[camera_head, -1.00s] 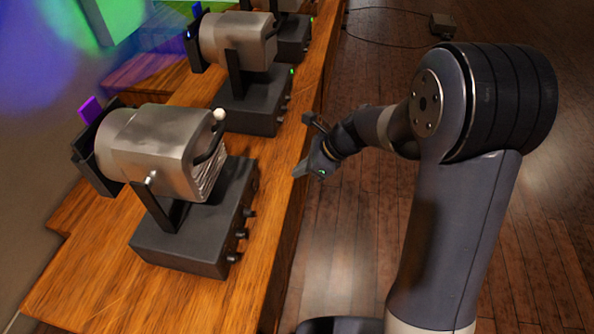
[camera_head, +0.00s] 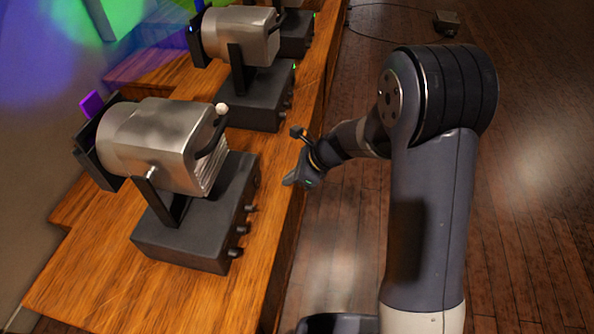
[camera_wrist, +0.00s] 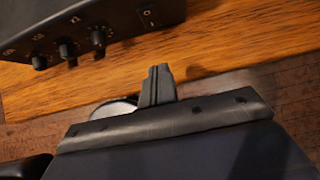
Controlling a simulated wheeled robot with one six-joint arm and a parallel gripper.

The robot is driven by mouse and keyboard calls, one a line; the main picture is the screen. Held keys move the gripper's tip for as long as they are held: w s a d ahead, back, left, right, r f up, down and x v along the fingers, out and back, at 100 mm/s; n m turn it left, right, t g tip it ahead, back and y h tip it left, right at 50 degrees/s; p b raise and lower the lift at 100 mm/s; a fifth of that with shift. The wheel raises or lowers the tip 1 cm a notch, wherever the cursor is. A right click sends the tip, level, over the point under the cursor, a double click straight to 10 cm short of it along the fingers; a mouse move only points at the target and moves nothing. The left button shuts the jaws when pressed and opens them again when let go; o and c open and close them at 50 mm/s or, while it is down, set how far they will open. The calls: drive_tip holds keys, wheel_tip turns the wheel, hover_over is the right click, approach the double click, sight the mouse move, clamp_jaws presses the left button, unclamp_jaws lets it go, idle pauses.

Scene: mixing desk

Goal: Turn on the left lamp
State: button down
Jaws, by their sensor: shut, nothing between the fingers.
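The nearest lamp (camera_head: 160,145), at the left of the head view, is a silver drum on a black base (camera_head: 198,222) with several knobs on its right side. No lit indicator shows on it. My gripper (camera_head: 287,181) is beside the desk's right edge, to the right of this lamp and apart from it. In the wrist view, my fingers (camera_wrist: 158,74) are together and empty, pointing at a black base (camera_wrist: 80,30). That base carries a row of knobs (camera_wrist: 67,49) and a switch marked O and I (camera_wrist: 148,15). A wooden gap separates the fingertips from the base.
A second lamp (camera_head: 240,36) stands behind the nearest one, with a green indicator (camera_head: 294,67) on its base. A third is partly visible beyond. The wooden desk (camera_head: 100,290) ends at a long right edge.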

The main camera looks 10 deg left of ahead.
sight(258, 184)
drive_tip(key=x, duration=0.3)
drive_tip(key=shift+a+f, duration=0.25)
drive_tip(key=shift+w+a+f+p, duration=0.1)
drive_tip(key=shift+a+f+p, duration=0.1)
drive_tip(key=shift+a, duration=0.5)
drive_tip(key=shift+a+f+p, duration=0.1)
drive_tip(key=shift+a+p, duration=0.1)
drive_tip(key=shift+a, duration=0.5)
drive_tip(key=shift+w+a+f+p, duration=0.1)
drive_tip(key=shift+a+f+p, duration=0.1)
drive_tip(key=shift+a, duration=0.55)
drive_tip(key=shift+a+f+b, duration=0.1)
drive_tip(key=shift+a+b, duration=0.1)
drive_tip(key=shift+b, duration=0.2)
drive_tip(key=shift+d, duration=0.3)
drive_tip(key=shift+a, duration=0.2)
drive_tip(key=shift+r+p, duration=0.7)
drive_tip(key=shift+r, duration=0.25)
